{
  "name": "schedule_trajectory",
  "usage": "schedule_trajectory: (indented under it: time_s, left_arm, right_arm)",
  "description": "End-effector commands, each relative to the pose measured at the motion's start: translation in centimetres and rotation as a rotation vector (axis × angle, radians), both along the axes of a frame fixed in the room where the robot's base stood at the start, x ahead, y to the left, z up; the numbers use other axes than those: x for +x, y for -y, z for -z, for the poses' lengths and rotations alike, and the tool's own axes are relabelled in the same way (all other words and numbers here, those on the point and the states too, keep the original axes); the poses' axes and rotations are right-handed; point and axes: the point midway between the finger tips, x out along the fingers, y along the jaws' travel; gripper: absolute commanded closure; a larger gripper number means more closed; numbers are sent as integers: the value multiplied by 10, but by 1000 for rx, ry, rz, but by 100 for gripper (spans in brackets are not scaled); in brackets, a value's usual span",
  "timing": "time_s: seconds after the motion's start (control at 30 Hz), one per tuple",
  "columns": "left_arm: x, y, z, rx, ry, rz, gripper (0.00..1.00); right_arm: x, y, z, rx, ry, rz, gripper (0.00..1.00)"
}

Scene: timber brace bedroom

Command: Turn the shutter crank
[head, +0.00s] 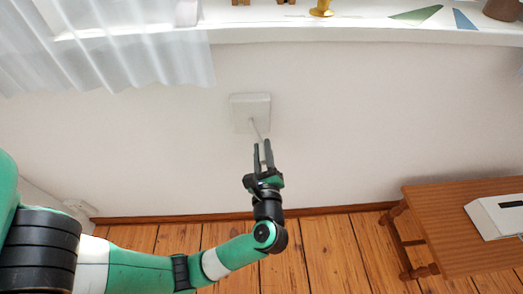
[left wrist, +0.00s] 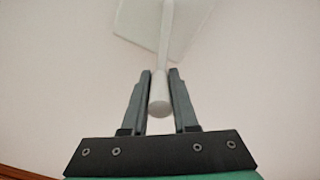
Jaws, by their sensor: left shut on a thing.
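The shutter crank is a pale grey rod that hangs from a square white wall box (head: 250,112). In the head view its crank arm (head: 255,128) runs down from the box towards my left gripper (head: 263,150). In the left wrist view the crank handle (left wrist: 160,102), with a rounded end, lies between the two fingers of my left gripper (left wrist: 160,85). The gripper is shut on the handle. The wall box (left wrist: 180,25) shows behind it at the top. My right gripper is not in view.
A white window sill (head: 350,32) with small items runs above the box, and a sheer curtain (head: 130,60) hangs at the upper left. A wooden table (head: 450,215) with a white box-like object (head: 495,215) stands at the right. The wall around the crank is clear.

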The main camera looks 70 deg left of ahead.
Motion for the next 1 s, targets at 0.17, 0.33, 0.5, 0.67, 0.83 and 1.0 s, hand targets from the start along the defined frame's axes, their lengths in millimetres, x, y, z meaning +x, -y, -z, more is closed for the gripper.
schedule_trajectory:
  time_s: [0.17, 0.33, 0.5, 0.67, 0.83, 1.0]
  left_arm:
    - [0, 0, 0, 0, 0, 1, 100]
    - [0, 0, 0, 0, -1, 1, 48]
    - [0, 0, 0, 0, -1, 1, 43]
    - [0, 1, 0, 0, -2, 1, 43]
    - [-6, 21, -2, 0, -3, 5, 43]
    - [-20, 59, -3, 1, -3, 9, 43]
  right_arm:
    - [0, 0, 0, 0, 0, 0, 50]
    - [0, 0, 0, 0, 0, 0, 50]
    - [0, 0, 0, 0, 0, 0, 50]
    - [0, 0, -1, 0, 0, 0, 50]
    - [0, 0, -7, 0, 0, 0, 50]
    - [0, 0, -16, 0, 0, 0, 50]
